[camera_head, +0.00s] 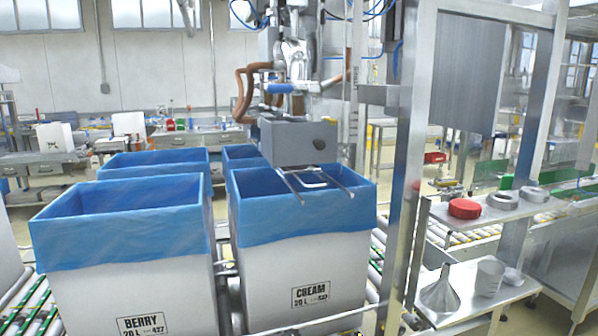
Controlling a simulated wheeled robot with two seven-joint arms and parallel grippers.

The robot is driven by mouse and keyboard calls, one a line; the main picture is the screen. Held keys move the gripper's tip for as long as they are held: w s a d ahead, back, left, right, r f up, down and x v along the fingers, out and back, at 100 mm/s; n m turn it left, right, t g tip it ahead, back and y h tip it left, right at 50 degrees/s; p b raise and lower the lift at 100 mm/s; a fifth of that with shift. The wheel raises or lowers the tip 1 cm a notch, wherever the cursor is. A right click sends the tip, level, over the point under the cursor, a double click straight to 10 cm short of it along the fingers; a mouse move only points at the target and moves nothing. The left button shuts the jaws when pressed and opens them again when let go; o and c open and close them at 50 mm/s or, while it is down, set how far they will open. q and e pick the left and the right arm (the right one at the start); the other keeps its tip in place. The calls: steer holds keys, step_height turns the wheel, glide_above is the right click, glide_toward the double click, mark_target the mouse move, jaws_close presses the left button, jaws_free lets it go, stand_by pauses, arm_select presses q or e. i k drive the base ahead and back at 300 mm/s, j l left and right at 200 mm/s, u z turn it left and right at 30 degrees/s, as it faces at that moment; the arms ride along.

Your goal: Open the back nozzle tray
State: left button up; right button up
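A grey nozzle housing (297,141) hangs from the filling machine above the boxes at centre. Under it, thin metal rails and a U-shaped bar (314,180) stick out toward me over the blue-lined CREAM box (303,262). I cannot tell for sure which part is the back nozzle tray, or how far it is open. A blue-handled fitting (292,87) and brown hoses (246,92) sit above the housing. Neither of my grippers shows clearly in this view.
The blue-lined BERRY box (128,280) stands at left, with more lined boxes behind. A steel post (408,150) rises right of the CREAM box. Side shelves hold a red lid (464,208), grey rings, a funnel (440,292) and a cup (489,275).

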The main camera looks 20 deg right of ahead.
mark_target(304, 173)
steer(key=i+l, duration=0.1)
steer(key=l, duration=0.35)
steer(key=i+l, duration=0.1)
steer(key=l, duration=0.85)
steer(key=i+u, duration=0.05)
